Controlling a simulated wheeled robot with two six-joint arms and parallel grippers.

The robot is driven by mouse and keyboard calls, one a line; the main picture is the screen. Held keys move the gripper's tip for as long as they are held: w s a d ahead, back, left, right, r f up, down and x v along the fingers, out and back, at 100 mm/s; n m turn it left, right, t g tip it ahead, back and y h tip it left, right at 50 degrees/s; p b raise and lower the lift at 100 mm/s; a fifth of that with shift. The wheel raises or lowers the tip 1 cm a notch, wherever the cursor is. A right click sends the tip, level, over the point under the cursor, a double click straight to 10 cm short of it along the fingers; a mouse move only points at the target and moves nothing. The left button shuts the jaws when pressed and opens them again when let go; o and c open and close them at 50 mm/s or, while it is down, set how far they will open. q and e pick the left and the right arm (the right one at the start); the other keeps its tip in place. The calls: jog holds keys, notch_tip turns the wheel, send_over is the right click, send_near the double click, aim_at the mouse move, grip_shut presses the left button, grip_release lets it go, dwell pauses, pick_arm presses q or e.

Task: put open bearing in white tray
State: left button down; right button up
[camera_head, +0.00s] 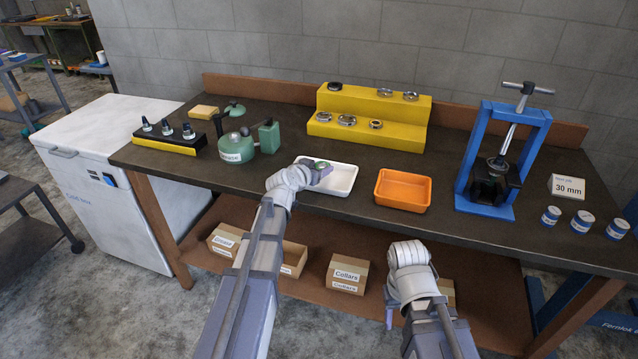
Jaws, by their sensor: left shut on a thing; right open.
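The white tray (341,182) sits on the dark bench near its front edge, left of the orange tray. My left gripper (320,167) is over the white tray's left and back part. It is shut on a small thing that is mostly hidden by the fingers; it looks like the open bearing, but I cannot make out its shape. I cannot tell whether it touches the tray. No loose part shows in the visible part of the tray. My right gripper (389,316) is open, low in front of the bench, with its fingers mostly hidden by its wrist.
A yellow stepped stand (369,108) holds several bearings at the back. The orange tray (403,190) is empty. A blue press (502,160) stands to the right, by several labelled tins (581,222). A green housing (237,148) and a black-and-yellow block (170,142) stand left.

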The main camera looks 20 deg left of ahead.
pick_arm(q)
jog(key=shift+f+b, duration=1.8)
jog(key=shift+b, duration=0.05)
jog(key=shift+f, duration=0.25)
jog(key=shift+c, duration=0.6)
grip_release()
jog(key=shift+r, duration=0.1)
jog(key=shift+r, duration=0.25)
jog(key=p+v, duration=0.4)
jog(key=v, duration=0.8)
jog(key=shift+p, duration=0.3)
jog(key=shift+f, duration=0.15)
